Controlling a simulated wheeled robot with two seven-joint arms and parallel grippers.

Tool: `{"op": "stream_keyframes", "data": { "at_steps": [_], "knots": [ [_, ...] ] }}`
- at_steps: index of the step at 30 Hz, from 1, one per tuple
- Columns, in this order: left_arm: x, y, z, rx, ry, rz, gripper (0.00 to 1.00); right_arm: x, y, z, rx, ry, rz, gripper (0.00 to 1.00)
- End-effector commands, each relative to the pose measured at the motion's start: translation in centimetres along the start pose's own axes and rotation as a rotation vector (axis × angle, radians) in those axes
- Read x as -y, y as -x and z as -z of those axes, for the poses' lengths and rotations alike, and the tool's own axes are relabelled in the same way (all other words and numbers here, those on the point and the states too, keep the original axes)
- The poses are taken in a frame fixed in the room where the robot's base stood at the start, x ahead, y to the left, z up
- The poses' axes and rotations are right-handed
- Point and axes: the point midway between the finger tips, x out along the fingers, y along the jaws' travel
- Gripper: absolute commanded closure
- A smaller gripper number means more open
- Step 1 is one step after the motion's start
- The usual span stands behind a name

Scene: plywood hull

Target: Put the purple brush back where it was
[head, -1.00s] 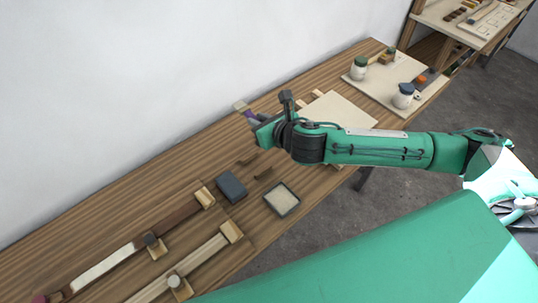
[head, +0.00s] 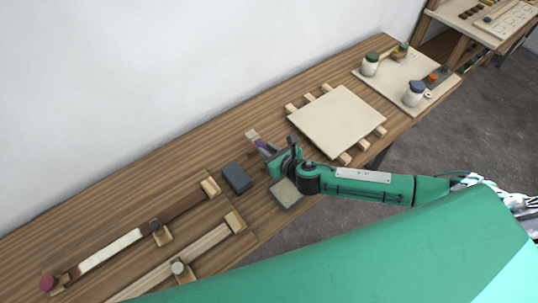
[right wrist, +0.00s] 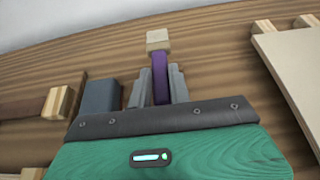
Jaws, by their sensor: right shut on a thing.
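The purple brush (head: 262,145) has a purple handle and a pale block-like end (head: 252,134). My right gripper (head: 276,158) is shut on its handle, with the pale end pointing away from the gripper towards the wall. In the right wrist view the purple handle (right wrist: 160,78) runs between the two grey fingers, and the pale end (right wrist: 158,40) sticks out ahead. The brush is over the bench, between the dark block and the pale panel; I cannot tell whether it touches anything below. The gripper hides the bench under it. My left gripper is not in view.
A dark block (head: 237,177) lies left of the gripper, and a shallow tray (head: 286,194) is just below it. A pale panel (head: 337,120) rests on wooden strips to the right. Jars (head: 414,94) stand on a board farther right. Clamped strips (head: 111,250) lie at left.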

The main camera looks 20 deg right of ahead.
Motion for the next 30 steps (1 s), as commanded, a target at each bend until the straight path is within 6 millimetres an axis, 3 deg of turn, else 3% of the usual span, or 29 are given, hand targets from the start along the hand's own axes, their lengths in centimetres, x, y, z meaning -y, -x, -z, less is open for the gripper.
{"op": "stream_keyframes", "data": {
  "at_steps": [6,28,29,30],
  "knots": [
    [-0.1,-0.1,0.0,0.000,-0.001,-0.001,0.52,0.0,-1.1,2.8,-0.002,-0.001,0.002,1.00],
    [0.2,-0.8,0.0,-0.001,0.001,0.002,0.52,0.0,-1.7,4.1,-0.002,-0.001,0.001,1.00],
    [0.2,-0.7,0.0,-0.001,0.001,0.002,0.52,0.0,-1.6,4.0,-0.002,-0.001,0.001,0.77],
    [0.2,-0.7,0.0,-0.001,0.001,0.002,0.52,0.0,-1.6,4.0,-0.002,-0.001,0.001,0.69]
  ]
}}
